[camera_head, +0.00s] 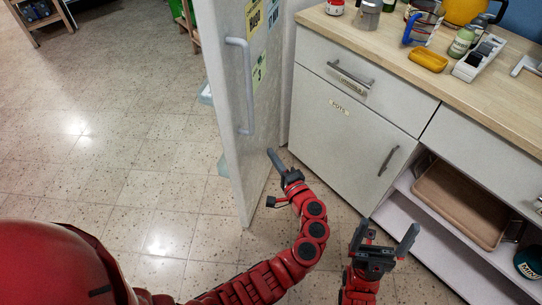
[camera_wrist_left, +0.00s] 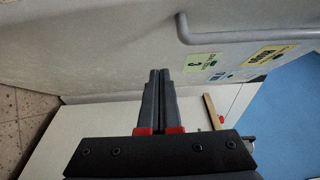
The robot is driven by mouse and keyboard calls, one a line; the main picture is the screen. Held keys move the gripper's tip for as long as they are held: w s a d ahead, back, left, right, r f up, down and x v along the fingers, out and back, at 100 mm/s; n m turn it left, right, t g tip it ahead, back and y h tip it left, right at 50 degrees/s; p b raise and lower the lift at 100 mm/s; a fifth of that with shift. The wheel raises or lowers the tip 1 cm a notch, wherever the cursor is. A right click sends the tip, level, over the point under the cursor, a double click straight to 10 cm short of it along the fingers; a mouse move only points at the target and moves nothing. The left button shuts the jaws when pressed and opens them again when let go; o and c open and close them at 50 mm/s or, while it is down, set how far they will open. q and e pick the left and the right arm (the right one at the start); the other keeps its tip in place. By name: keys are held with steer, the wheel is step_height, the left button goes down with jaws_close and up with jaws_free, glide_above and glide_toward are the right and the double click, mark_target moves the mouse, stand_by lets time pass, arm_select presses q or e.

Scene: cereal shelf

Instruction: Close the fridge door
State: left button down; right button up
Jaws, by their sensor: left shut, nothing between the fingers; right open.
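The white fridge door (camera_head: 262,110) stands open at centre left in the head view. Its outer face, with a bar handle (camera_head: 246,85) and yellow and green labels, faces right; clear bins (camera_head: 206,94) show past its left edge. My left gripper (camera_head: 273,157) is shut and empty, low in front of this outer face, between the door and the cabinets. In the left wrist view its closed fingers (camera_wrist_left: 158,78) point at the door face (camera_wrist_left: 110,45), below the handle (camera_wrist_left: 240,38); I cannot tell if they touch. My right gripper (camera_head: 386,232) is open and empty before the cabinets.
An open shelf below holds a brown tray (camera_head: 465,203). The tiled floor (camera_head: 120,130) left of the door is largely clear.

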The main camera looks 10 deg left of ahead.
arm_select(q)
steer(key=w+a, duration=0.6)
steer(key=a, duration=0.2)
steer(key=shift+a+p, duration=0.3)
steer(key=shift+p, duration=0.05)
steer(key=shift+w+a+f, duration=0.1)
